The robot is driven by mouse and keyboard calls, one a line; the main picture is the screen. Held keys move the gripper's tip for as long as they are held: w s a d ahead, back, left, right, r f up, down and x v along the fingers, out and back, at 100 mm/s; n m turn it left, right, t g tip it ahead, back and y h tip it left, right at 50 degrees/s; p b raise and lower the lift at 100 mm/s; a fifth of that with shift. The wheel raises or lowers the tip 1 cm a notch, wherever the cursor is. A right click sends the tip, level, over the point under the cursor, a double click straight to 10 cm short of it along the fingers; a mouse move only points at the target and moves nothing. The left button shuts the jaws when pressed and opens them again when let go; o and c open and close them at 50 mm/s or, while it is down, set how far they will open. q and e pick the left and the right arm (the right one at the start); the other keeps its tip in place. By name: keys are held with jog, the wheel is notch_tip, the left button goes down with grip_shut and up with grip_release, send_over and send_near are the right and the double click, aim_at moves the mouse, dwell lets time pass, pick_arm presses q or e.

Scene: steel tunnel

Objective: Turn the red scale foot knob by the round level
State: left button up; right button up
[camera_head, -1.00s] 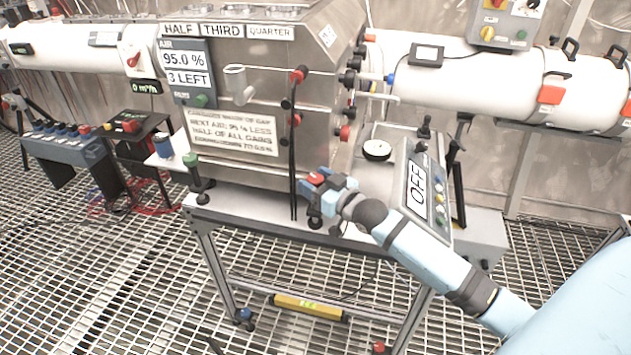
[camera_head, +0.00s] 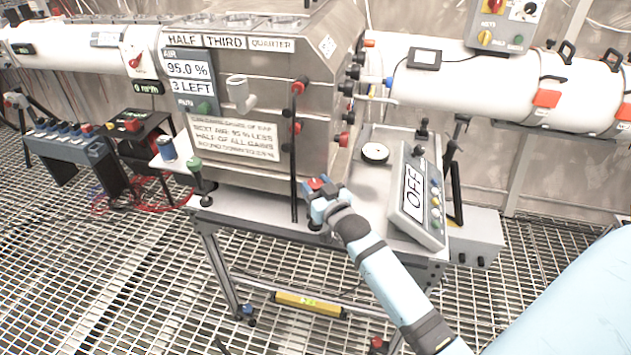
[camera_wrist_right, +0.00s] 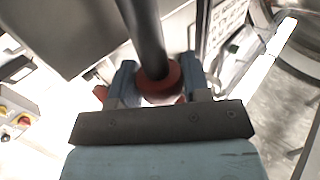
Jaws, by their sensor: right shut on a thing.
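The red scale foot knob (camera_head: 317,184) is at the near right corner of the steel box, with only its red top showing above my fingers. My right gripper (camera_head: 322,192) is shut on it. In the right wrist view the knob (camera_wrist_right: 160,84) shows as a red ring around a dark post, with a blue finger of my right gripper (camera_wrist_right: 160,88) on either side. A white round dial with a dark rim (camera_head: 375,152), perhaps the round level, lies on the bench to the right of the knob. My left gripper is not in view.
The large steel box (camera_head: 310,90) stands just behind my gripper. A thin black upright post (camera_head: 294,165) is close to its left. A sloped panel reading OFF (camera_head: 418,195) is at the right. A green-topped foot (camera_head: 194,165) stands at the left corner.

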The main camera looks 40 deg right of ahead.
jog(key=shift+r+h, duration=0.15)
jog(key=shift+h, duration=0.15)
jog(key=o, duration=0.9)
jog(key=s, duration=0.4)
jog(key=s+a, duration=0.1)
jog(key=s, duration=0.8)
jog(key=shift+s+a, duration=0.35)
jog(key=shift+a, duration=0.05)
